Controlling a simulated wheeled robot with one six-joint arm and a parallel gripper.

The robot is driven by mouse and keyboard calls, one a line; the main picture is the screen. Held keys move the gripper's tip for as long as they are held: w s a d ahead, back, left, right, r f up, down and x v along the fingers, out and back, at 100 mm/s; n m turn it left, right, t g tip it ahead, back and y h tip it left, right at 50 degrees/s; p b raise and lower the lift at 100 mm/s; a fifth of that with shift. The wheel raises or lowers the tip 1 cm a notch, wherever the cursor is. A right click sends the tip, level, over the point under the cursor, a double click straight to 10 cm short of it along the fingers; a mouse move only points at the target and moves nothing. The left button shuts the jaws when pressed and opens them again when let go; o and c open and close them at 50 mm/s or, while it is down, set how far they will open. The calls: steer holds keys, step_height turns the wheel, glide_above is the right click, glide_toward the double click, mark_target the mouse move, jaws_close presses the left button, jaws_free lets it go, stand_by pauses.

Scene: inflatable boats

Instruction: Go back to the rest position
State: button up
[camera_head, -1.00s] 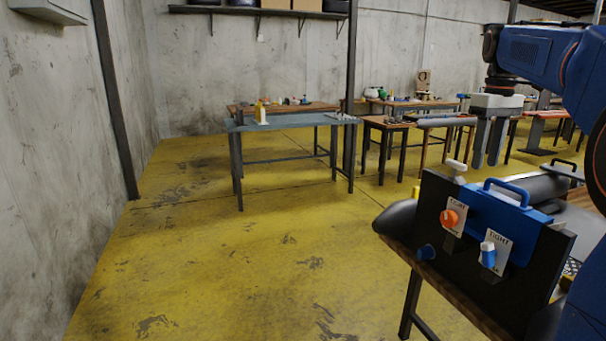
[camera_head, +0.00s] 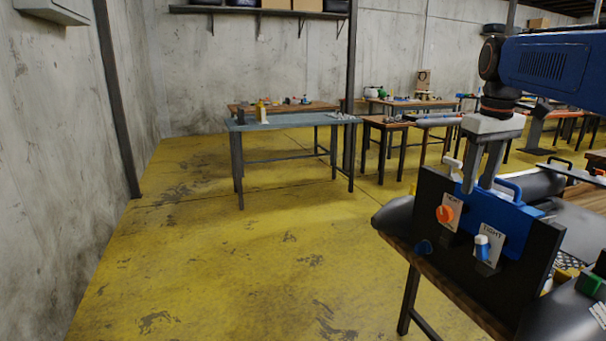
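My gripper (camera_head: 478,188) hangs from my blue arm at the right of the head view, pointing down. Its two grey fingers are apart with nothing seen between them. The fingertips overlap the top edge of a black panel (camera_head: 512,259) in the picture, beside the panel's blue handle (camera_head: 509,187). I cannot tell whether they touch it. The panel carries an orange knob (camera_head: 445,213) and a blue-and-white switch (camera_head: 482,247), each on a white label.
The panel stands on a wooden table (camera_head: 432,272) with dark grey inflatable tubes (camera_head: 397,216) around it. A green piece (camera_head: 590,285) lies at the right edge. Other worktables, one with a grey-blue top (camera_head: 290,122), stand at the back. The yellow floor (camera_head: 220,255) at left is clear.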

steer(key=s+a+f+m+t, duration=0.1)
steer(key=s+a+f, duration=0.4)
steer(key=s+f, duration=0.6)
steer(key=s+a+f+m+t, duration=0.2)
steer(key=s+a+f, duration=0.3)
steer(key=s+f, duration=0.7)
steer(key=shift+s+a+f+t, duration=0.15)
steer(key=shift+s+f+t, duration=0.15)
steer(key=shift+f, duration=0.25)
